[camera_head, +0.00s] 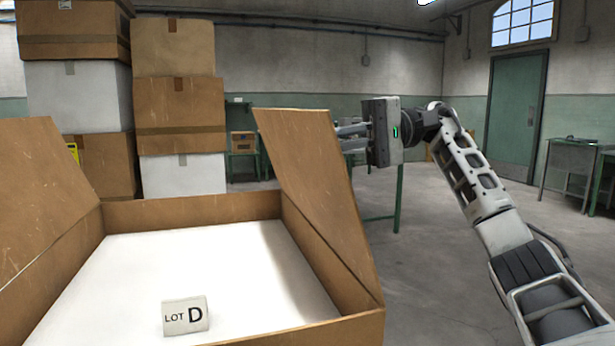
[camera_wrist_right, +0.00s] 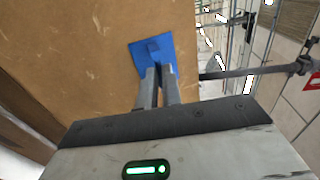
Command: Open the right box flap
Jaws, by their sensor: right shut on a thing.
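The open cardboard box (camera_head: 190,209) has a white interior. Its right flap (camera_head: 315,170) stands raised from the right wall, tilted a little inward over the box. The left flap (camera_head: 40,195) is also raised and leans outward to the left. My right gripper (camera_head: 350,130) is at the outer side of the right flap, near its upper part; the flap partly hides its fingertips. In the right wrist view, the gripper (camera_wrist_right: 157,75) is shut on a blue tab (camera_wrist_right: 152,50) fixed to the brown flap face (camera_wrist_right: 90,60). My left gripper is not in view.
A white card marked LOT D (camera_head: 185,316) stands inside the box. Stacked brown and white cartons (camera_head: 180,100) stand behind it on the left. A green door (camera_head: 515,115) and a metal table (camera_head: 570,165) are at the back right. The floor right of the box is clear.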

